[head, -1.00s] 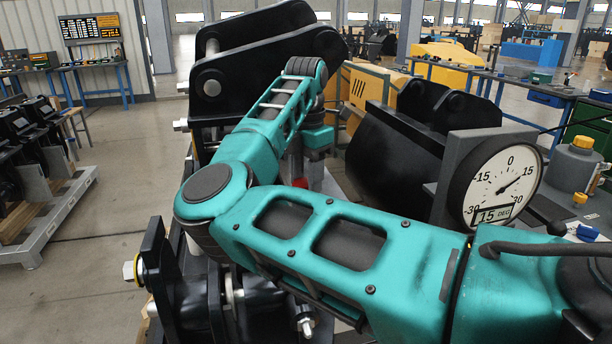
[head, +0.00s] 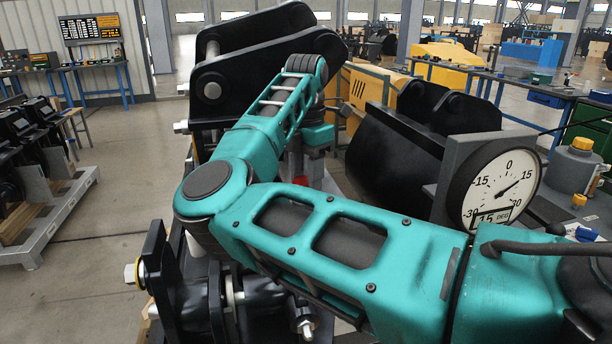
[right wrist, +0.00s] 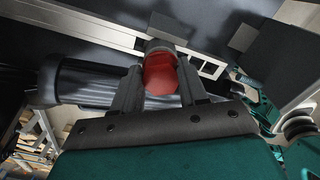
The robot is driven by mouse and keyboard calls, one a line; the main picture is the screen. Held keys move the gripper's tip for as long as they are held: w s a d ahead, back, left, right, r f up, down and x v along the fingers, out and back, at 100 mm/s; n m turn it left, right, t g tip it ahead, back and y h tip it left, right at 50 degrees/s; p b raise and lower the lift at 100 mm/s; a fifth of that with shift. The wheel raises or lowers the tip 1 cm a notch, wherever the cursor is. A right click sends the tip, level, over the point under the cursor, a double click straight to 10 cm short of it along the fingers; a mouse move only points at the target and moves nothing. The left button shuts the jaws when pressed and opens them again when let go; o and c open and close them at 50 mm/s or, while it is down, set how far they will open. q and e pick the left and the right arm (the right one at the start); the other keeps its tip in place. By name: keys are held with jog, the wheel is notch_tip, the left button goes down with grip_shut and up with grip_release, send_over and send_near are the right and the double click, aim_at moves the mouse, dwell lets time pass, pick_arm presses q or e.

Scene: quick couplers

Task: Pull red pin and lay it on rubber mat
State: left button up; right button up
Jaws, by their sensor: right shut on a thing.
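The red pin (right wrist: 160,74) shows in the right wrist view as a rounded red end between the two dark fingers of my right gripper (right wrist: 158,68). The gripper is shut on it, with a finger at either side. The rest of the pin is hidden. In the head view a small patch of red (head: 299,181) shows below my right wrist, behind my arm; the fingers are too hidden there to make out. My left gripper is in neither view. I cannot pick out the rubber mat for certain.
A black coupler frame (head: 240,85) stands behind my right arm, with a black bucket (head: 392,160) to its right. A round dial gauge (head: 503,188) stands at the right, by a grey bottle (head: 572,168). A pallet (head: 50,215) of black parts is at left, with open floor beside it.

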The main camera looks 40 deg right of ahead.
jog(key=shift+r+p, duration=1.75)
jog(key=shift+r, duration=1.2)
jog(key=shift+r, duration=0.1)
jog(key=shift+r, duration=0.1)
notch_tip(320, 180, up, 4)
jog(key=p, duration=0.2)
jog(key=shift+p, duration=0.3)
